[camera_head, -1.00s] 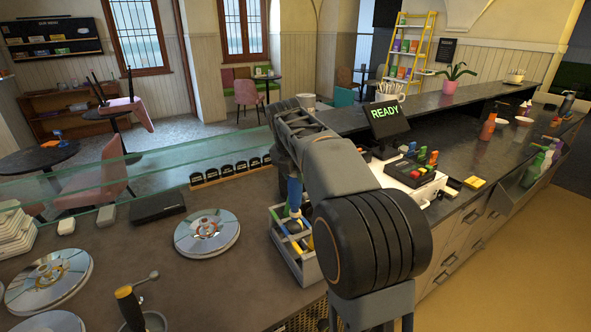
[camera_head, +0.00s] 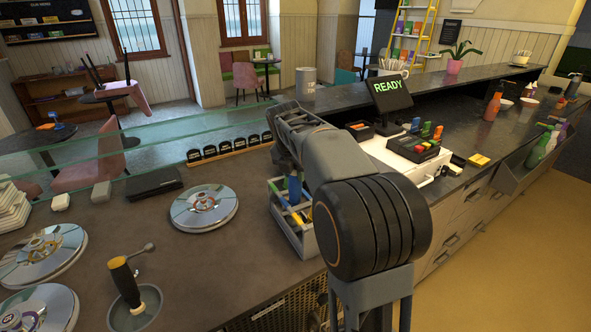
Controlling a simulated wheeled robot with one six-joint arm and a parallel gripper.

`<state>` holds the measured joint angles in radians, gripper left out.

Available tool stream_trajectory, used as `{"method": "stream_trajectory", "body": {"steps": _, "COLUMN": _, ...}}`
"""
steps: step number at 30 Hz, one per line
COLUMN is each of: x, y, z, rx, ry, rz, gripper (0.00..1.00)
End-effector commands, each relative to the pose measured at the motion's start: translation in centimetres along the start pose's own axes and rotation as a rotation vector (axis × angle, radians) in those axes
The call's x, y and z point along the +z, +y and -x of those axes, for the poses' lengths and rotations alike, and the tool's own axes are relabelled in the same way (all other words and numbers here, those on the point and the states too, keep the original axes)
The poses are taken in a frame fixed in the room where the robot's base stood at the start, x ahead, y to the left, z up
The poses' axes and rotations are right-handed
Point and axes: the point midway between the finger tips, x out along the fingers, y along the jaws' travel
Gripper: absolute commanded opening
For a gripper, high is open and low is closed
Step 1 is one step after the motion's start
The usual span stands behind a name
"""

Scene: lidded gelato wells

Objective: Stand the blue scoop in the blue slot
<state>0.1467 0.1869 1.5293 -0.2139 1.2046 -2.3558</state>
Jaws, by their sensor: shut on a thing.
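A grey caddy (camera_head: 304,244) with coloured slot edges stands on the counter, partly behind my arm. The upright blue scoop (camera_head: 294,187) shows as a short blue stretch just below my wrist, over or in the back part of the caddy. My gripper (camera_head: 292,173) is mostly hidden by my own arm and is shut on the blue scoop. The scoop's lower end is hard to make out, and I cannot tell whether it is inside a slot.
Round metal well lids (camera_head: 204,207) lie to the left. A black-and-yellow-handled tool (camera_head: 122,280) leans in a grey bowl (camera_head: 148,306) at the front. A row of black labels (camera_head: 228,150) stands behind the caddy near the glass guard. A white machine (camera_head: 403,157) stands to the right.

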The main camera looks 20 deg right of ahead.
Motion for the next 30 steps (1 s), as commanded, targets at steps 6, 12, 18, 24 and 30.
{"method": "stream_trajectory", "body": {"steps": 6, "x": -0.07, "y": -0.01, "z": -0.24, "rx": 0.0, "ry": 0.0, "rz": 0.0, "gripper": 0.0}}
{"method": "stream_trajectory", "body": {"steps": 12, "x": -0.07, "y": -0.01, "z": -0.23, "rx": 0.0, "ry": 0.0, "rz": 0.0, "gripper": 0.0}}
{"method": "stream_trajectory", "body": {"steps": 18, "x": -0.07, "y": 0.0, "z": -0.22, "rx": 0.0, "ry": 0.0, "rz": 0.0, "gripper": 0.5}}
{"method": "stream_trajectory", "body": {"steps": 24, "x": -0.07, "y": 0.0, "z": -0.23, "rx": 0.0, "ry": 0.0, "rz": 0.0, "gripper": 0.61}}
{"method": "stream_trajectory", "body": {"steps": 30, "x": -0.05, "y": 0.0, "z": -0.08, "rx": 0.0, "ry": 0.001, "rz": 0.0, "gripper": 0.61}}
